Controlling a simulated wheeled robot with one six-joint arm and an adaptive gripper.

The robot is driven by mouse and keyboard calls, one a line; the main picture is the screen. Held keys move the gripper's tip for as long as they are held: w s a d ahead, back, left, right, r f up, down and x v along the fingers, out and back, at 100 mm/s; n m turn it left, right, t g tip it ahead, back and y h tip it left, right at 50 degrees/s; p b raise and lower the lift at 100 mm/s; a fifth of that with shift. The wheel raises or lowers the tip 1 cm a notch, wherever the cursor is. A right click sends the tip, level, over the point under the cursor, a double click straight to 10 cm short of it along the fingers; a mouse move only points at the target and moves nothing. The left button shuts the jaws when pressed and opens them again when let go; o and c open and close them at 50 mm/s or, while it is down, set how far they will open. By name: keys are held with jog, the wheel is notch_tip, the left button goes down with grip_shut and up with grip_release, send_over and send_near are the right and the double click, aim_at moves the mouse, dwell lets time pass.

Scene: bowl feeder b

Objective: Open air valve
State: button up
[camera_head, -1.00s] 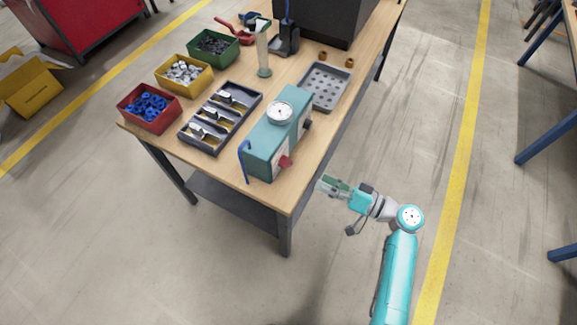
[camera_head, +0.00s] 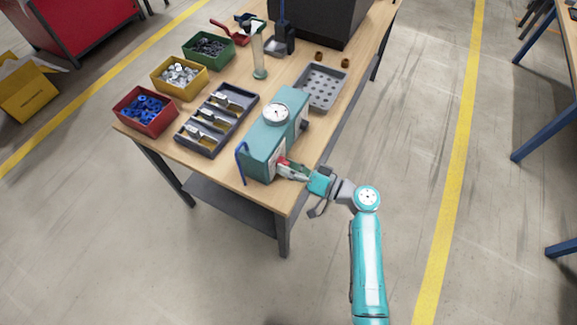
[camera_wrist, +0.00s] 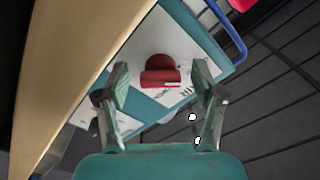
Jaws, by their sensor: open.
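The air valve is a red knob (camera_wrist: 160,72) on a white label plate on the side of the teal box (camera_head: 270,138). In the wrist view the knob lies between and just ahead of the two fingertips of my gripper (camera_wrist: 162,88), which are spread to either side of it. In the head view my gripper (camera_head: 291,171) is at the box's right face by the table edge and covers most of the knob. I cannot tell whether either finger touches the knob.
The box stands on a wooden table (camera_head: 340,130) and has a round gauge (camera_head: 276,113) on top. A blue bent handle (camera_head: 241,163) is at its near left. A grey perforated tray (camera_head: 322,87) and a divided tray (camera_head: 217,119) are nearby.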

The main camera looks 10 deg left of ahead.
jog(key=c, duration=1.1)
jog(key=shift+c, duration=0.2)
jog(key=shift+m, duration=0.4)
jog(key=m, duration=0.4)
jog(key=shift+r, duration=0.1)
jog(key=m, duration=0.4)
jog(key=shift+r, duration=0.1)
jog(key=m, duration=0.5)
jog(key=shift+r+m, duration=0.1)
jog(key=shift+m, duration=1.9)
